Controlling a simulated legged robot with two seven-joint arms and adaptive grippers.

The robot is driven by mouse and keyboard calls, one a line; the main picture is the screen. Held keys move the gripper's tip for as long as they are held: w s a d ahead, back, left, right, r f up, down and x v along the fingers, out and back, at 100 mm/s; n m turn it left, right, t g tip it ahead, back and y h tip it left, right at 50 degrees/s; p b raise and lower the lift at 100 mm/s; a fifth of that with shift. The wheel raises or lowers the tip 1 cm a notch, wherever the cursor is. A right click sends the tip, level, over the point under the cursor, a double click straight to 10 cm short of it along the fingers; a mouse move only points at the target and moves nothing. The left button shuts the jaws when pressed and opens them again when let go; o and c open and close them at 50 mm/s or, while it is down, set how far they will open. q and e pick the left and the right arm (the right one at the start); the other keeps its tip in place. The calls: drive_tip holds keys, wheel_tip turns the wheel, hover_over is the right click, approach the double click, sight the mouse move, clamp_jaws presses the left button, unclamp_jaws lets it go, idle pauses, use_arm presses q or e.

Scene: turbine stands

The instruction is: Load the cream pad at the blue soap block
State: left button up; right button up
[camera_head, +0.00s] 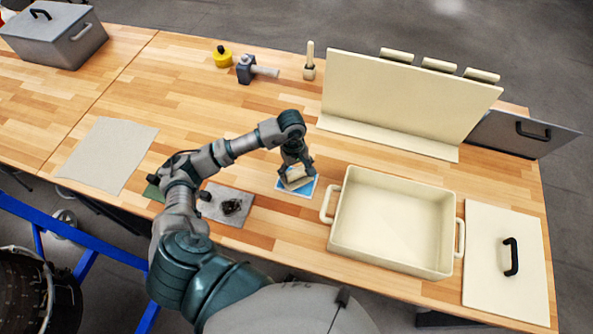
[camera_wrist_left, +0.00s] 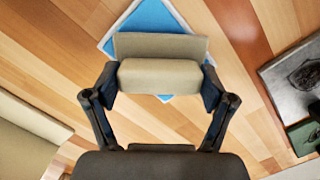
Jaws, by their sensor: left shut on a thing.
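My left gripper (camera_head: 297,176) is shut on the cream pad (camera_head: 296,183), a beige block. In the left wrist view the pad (camera_wrist_left: 160,77) sits between the two fingers (camera_wrist_left: 160,88), one at each end. The blue soap block (camera_head: 309,190) shows as a blue square with a pale rim, low on the table beneath the pad. In the left wrist view the blue square (camera_wrist_left: 152,18) is partly hidden by the pad. I cannot tell whether the pad touches it. My right gripper is not in view.
A cream bin (camera_head: 392,224) stands close right of my gripper, with a flat lid (camera_head: 505,262) beyond. A cream upright panel (camera_head: 408,98) stands behind. A grey plate (camera_head: 238,192) with dark parts lies left. Table between is clear.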

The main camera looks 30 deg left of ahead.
sight(298, 172)
use_arm(q)
drive_tip(key=shift+f+b, duration=0.35)
drive_tip(key=shift+f, duration=0.1)
drive_tip(key=shift+b, duration=0.35)
idle(1.7)
drive_tip(key=shift+r+p, duration=1.6)
drive_tip(key=shift+r, duration=1.9)
